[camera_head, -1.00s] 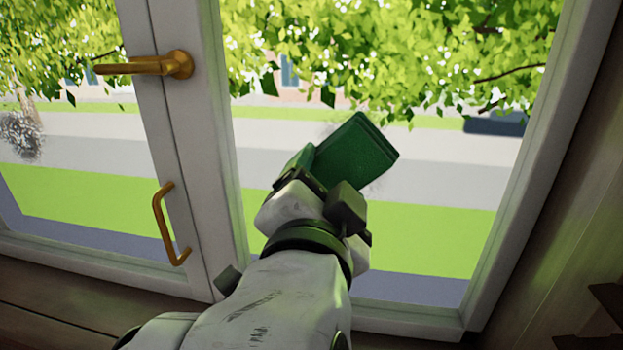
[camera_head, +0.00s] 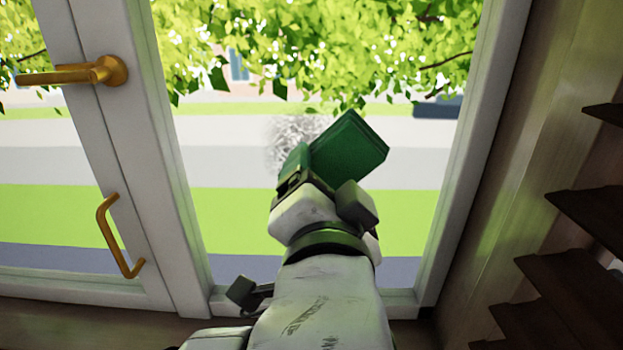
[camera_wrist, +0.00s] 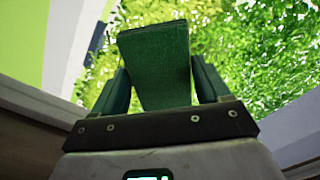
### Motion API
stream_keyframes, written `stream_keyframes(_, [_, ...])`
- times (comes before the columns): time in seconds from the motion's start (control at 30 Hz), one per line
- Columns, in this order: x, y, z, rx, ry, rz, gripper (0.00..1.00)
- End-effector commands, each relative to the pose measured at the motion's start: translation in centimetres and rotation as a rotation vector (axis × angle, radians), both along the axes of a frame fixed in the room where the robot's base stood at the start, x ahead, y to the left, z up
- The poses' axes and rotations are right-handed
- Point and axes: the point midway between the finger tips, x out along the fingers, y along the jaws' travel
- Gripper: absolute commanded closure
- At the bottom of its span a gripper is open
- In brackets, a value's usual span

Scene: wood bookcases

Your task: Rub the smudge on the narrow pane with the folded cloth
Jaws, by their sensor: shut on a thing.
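My gripper (camera_head: 312,172) is shut on the folded green cloth (camera_head: 350,148), which sticks out up and to the right of it. In the wrist view the cloth (camera_wrist: 155,65) sits between the two dark green fingers of my gripper (camera_wrist: 160,85). The narrow pane (camera_head: 235,215) is the right-hand one, in a white frame. A grey, scribbly smudge (camera_head: 290,138) shows on it just left of the cloth, partly hidden by cloth and gripper. I cannot tell whether the cloth touches the glass.
A white window post with a brass lever handle (camera_head: 75,75) and a brass pull handle (camera_head: 117,237) stands to the left. A wood wall (camera_head: 510,150) and dark slats (camera_head: 560,300) are on the right. The pane is clear below the smudge.

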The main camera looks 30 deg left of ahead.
Motion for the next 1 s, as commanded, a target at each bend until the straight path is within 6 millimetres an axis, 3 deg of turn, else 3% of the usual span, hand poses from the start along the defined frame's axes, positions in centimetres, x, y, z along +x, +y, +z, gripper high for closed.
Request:
stream_keyframes(0.5, [1.8,-3.2,0.0,-0.001,0.0,-0.004,0.49])
stream_keyframes(0.7, [2.0,-2.8,0.0,-0.001,-0.001,-0.001,0.49])
stream_keyframes(1.0, [0.6,-0.9,-0.1,0.0,0.001,0.002,0.49])
